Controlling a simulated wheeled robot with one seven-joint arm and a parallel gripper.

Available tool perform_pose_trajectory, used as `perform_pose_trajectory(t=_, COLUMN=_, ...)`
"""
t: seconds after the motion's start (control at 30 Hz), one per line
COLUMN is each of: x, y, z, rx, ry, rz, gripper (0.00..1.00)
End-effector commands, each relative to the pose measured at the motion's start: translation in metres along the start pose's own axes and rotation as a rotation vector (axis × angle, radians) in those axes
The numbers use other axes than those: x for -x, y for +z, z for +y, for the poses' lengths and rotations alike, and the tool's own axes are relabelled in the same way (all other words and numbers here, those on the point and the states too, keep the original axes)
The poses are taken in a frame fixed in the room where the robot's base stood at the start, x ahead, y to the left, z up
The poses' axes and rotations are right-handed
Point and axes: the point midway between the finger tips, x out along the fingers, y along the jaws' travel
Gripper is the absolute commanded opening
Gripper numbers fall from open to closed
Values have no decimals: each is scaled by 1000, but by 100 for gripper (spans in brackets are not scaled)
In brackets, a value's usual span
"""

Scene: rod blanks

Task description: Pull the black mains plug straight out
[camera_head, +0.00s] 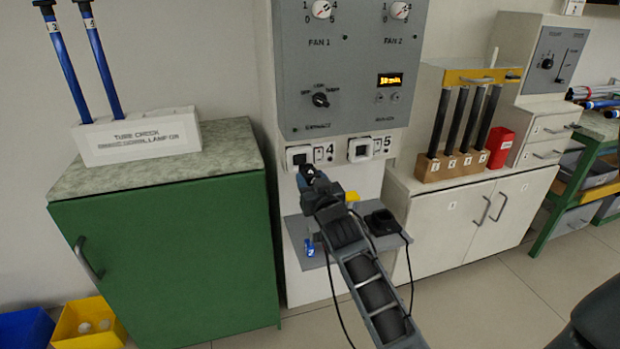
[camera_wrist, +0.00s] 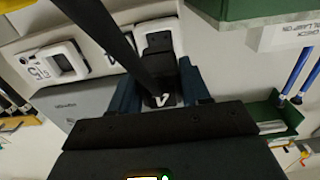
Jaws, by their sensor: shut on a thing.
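The black mains plug (camera_wrist: 162,82), with a white mark on it, is between the dark blue fingers of my gripper (camera_wrist: 158,92). My gripper (camera_head: 310,176) is shut on it in front of socket 4 (camera_head: 291,153). The white frame of socket 4 (camera_wrist: 178,36) shows just beyond the plug in the wrist view. Whether the plug's pins are in the socket cannot be told. A black cable (camera_wrist: 112,35) crosses the wrist view to the plug. In the head view my gripper hides most of the plug.
Socket 5 (camera_head: 351,151) is to the right of socket 4, under the grey control panel (camera_head: 345,60). A grey shelf (camera_head: 296,228) below carries a black device (camera_head: 381,222). A green cabinet (camera_head: 165,260) stands close on the left, a white cabinet (camera_head: 455,218) on the right.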

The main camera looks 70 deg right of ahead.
Motion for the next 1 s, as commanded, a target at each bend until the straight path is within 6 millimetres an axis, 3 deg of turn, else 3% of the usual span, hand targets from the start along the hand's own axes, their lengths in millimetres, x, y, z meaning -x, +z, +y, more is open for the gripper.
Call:
perform_pose_trajectory(t=0.7, x=39, y=0, z=0, rx=0, ry=0, rz=1, gripper=10)
perform_pose_trajectory(t=1.0, x=42, y=-1, z=0, rx=0, ry=0, rz=1, gripper=10)
